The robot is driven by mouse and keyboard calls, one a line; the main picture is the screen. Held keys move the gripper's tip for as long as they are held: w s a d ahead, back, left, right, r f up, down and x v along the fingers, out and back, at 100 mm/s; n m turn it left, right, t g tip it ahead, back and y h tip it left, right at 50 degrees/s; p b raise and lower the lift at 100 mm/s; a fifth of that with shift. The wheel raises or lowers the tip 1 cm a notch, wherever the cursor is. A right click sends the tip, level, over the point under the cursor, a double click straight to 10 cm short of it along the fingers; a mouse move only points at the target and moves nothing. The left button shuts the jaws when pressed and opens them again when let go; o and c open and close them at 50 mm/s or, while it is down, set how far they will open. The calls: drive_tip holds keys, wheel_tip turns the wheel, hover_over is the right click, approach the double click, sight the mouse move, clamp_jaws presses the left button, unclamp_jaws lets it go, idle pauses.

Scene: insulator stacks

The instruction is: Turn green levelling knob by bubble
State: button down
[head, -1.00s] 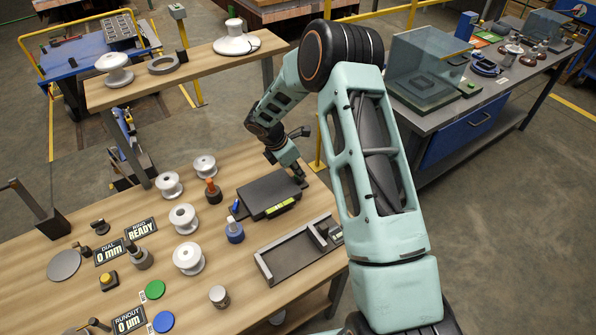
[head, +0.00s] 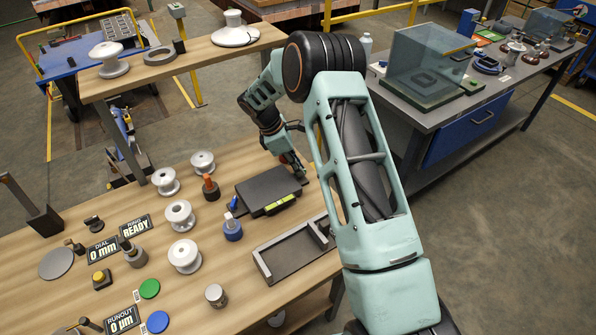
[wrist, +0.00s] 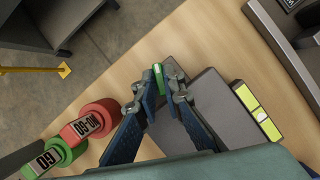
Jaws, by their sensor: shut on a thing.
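The green knob (wrist: 157,78) sits at a corner of the dark levelling plate (wrist: 208,105). My gripper (wrist: 159,76) is shut on this knob, with a fingertip on either side. In the head view my gripper (head: 301,172) is at the plate's far right corner, and the arm partly hides it. The yellow-green bubble level (wrist: 258,112) lies along one edge of the plate and also shows in the head view (head: 283,205). The bubble's exact position is too small to tell. A blue knob (head: 232,203) is at the plate's left side.
A red NO-GO piece (wrist: 90,123) and a green GO piece (wrist: 55,158) lie close to my fingers. A grey open tray (head: 292,258) stands in front of the plate.

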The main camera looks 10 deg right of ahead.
drive_tip(key=m+g+b, duration=0.1)
drive_tip(key=m, duration=0.1)
drive_tip(key=m+b, duration=0.1)
drive_tip(key=m, duration=0.1)
drive_tip(key=shift+w+m+g, duration=0.15)
drive_tip(key=shift+m+g, duration=0.15)
drive_tip(key=shift+g, duration=0.1)
drive_tip(key=shift+y, duration=0.3)
drive_tip(key=c, duration=2)
unclamp_jaws()
drive_tip(key=shift+c, duration=0.2)
